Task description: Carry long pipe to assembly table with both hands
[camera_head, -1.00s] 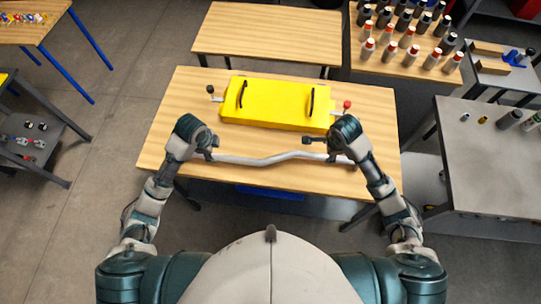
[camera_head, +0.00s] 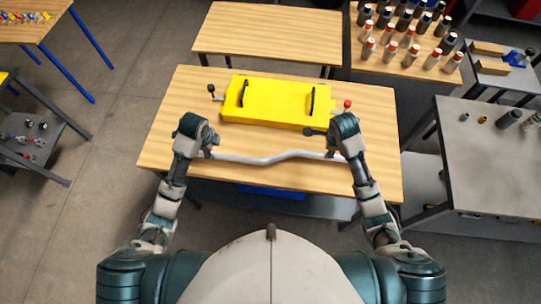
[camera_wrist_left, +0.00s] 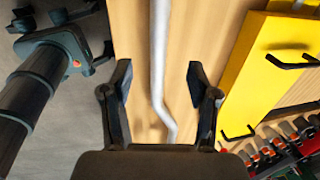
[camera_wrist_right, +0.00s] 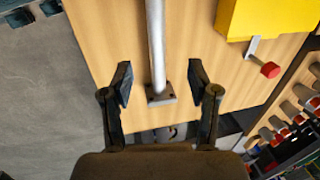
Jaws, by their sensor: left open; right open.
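A long grey bent pipe (camera_head: 275,158) lies across the wooden table (camera_head: 375,110) near its front edge, in front of a yellow box. My left gripper (camera_head: 211,147) is at the pipe's left part. In the left wrist view the pipe (camera_wrist_left: 158,60) runs between its open fingers (camera_wrist_left: 161,85), with gaps on both sides. My right gripper (camera_head: 328,146) is at the pipe's right part. In the right wrist view the pipe (camera_wrist_right: 156,45) ends in a flat flange between the open fingers (camera_wrist_right: 160,85), with gaps on both sides. Neither gripper grips the pipe.
The yellow box (camera_head: 275,102) with two black handles and side levers stands behind the pipe. An empty wooden table (camera_head: 265,30) is further back. A table with several bottles (camera_head: 410,45) is at the back right; a grey table (camera_head: 495,165) is at the right.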

